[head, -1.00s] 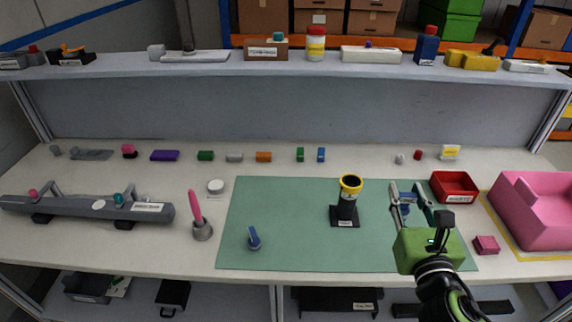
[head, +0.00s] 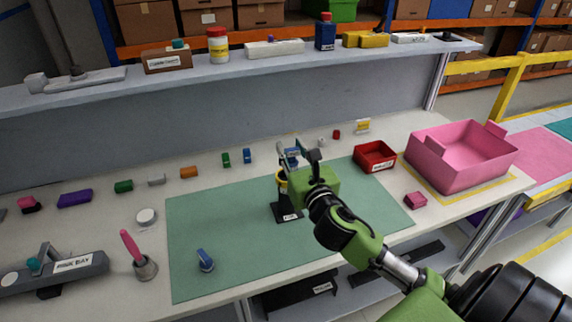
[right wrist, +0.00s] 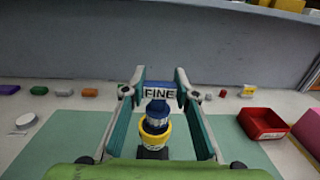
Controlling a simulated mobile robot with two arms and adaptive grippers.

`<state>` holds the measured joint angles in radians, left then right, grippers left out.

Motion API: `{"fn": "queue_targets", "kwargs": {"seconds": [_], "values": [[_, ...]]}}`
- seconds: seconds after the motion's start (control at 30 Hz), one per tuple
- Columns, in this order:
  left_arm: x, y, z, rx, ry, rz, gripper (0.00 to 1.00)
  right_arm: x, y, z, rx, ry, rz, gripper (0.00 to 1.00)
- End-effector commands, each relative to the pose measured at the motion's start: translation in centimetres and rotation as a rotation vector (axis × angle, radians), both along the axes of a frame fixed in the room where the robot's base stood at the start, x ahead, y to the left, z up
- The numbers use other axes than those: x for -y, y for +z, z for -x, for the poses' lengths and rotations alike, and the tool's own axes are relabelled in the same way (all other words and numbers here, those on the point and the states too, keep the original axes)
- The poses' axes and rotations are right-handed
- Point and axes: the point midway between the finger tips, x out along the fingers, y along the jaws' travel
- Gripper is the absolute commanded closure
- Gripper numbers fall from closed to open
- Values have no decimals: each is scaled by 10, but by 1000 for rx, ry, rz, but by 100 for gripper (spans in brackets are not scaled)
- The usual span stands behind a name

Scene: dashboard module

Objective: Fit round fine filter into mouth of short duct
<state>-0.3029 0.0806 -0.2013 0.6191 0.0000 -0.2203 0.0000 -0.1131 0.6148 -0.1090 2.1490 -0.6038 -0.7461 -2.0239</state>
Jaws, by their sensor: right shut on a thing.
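The round fine filter (right wrist: 157,118) is blue, with a tab labelled FINE on top. My right gripper (right wrist: 158,92) is shut on it by the tab; in the head view this gripper (head: 299,156) is over the duct and the blue filter (head: 292,153) shows at its fingers. The short duct (head: 287,212) stands upright on the green mat, black with a yellow rim (right wrist: 152,138) around its mouth. The filter's lower part lines up with the mouth; I cannot tell whether it is above or inside it. The gripper partly hides the duct. My left gripper is out of view.
A blue-handled piece (head: 205,260) lies on the mat (head: 230,230). A white disc (head: 146,216) is left of it. A shelf runs behind.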

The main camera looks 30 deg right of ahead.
Motion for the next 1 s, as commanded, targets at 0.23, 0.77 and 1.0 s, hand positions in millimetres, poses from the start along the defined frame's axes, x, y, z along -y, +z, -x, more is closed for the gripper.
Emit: {"fn": "queue_targets", "kwargs": {"seconds": [0.23, 0.77, 1.0], "values": [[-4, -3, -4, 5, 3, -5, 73, 6, -34, -26, 1, -1, -2, 84], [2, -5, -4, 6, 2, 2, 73, 7, -73, -33, 0, 1, 1, 84], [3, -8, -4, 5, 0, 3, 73, 7, -78, -33, -1, 1, 0, 84]]}}
